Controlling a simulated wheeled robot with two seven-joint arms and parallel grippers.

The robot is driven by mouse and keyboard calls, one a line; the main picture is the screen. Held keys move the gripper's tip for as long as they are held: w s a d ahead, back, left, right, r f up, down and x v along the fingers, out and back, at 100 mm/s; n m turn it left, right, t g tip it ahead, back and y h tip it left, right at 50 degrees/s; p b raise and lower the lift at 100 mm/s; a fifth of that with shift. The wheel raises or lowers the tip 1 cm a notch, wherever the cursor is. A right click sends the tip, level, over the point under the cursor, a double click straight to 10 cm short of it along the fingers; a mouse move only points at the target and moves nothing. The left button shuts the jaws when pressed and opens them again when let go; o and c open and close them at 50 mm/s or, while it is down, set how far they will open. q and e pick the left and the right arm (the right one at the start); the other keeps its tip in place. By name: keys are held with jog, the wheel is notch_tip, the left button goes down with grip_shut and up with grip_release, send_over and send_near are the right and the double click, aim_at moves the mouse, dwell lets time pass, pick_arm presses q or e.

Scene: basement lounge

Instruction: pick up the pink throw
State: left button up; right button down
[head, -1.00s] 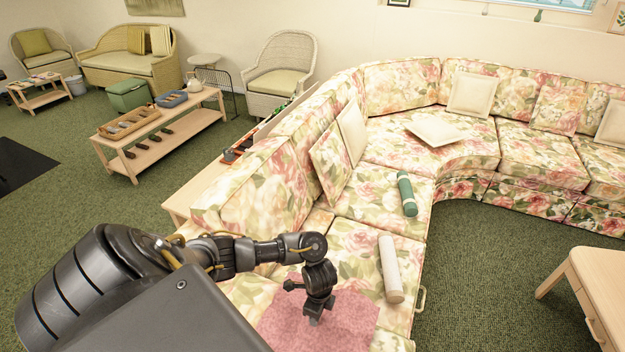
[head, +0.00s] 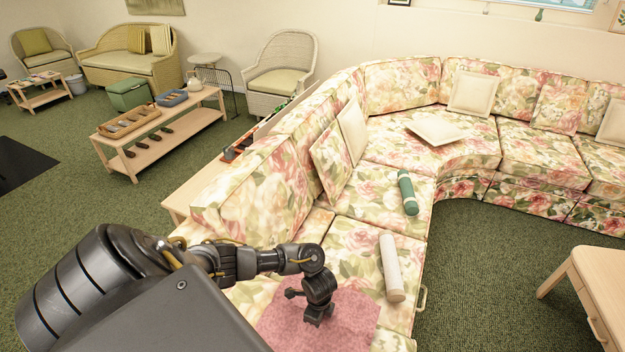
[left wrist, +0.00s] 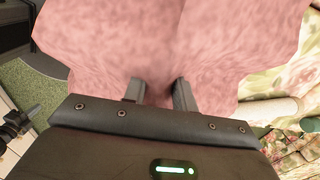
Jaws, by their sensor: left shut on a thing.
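The pink throw (head: 345,318) lies on the near seat of the floral sofa (head: 262,203), partly hidden behind my left arm in the head view. My left gripper (head: 316,318) points down at the throw's middle. In the left wrist view the throw (left wrist: 165,45) fills most of the picture, and my left gripper's two fingers (left wrist: 160,92) are shut on a pinched fold of it. My right gripper is in neither view.
A white roll (head: 390,268) and a green roll (head: 407,193) lie on the seats beyond the throw. Loose cushions (head: 331,160) lean on the backrest. A wooden table (head: 590,290) stands at right, with open carpet between it and the sofa.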

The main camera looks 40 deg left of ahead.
pick_arm(q)
grip_shut()
jog(key=shift+r, duration=0.1)
jog(key=shift+r+p, duration=0.3)
jog(key=shift+r, duration=0.35)
notch_tip(320, 180, up, 16)
jog(key=p, duration=0.8)
jog(key=shift+r, duration=0.25)
